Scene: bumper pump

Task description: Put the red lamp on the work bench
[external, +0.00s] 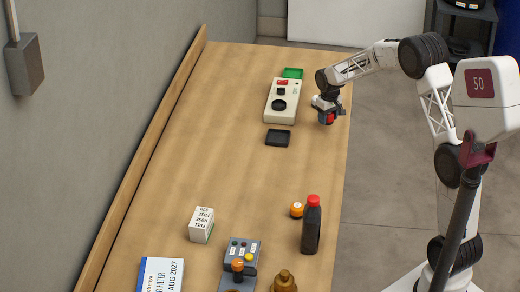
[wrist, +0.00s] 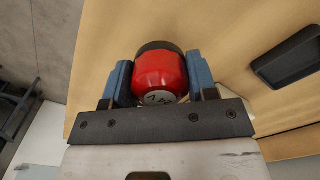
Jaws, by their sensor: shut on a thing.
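The red lamp (wrist: 160,72) is a rounded red body with a dark base and a pale marked end. It sits between the two blue finger pads of my gripper (wrist: 160,85), which is shut on it. In the external view, the red of the lamp (external: 327,118) shows just under my gripper (external: 327,110), over the right edge area of the wooden work bench (external: 200,150). I cannot tell whether the lamp touches the bench top.
The bench middle is clear.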

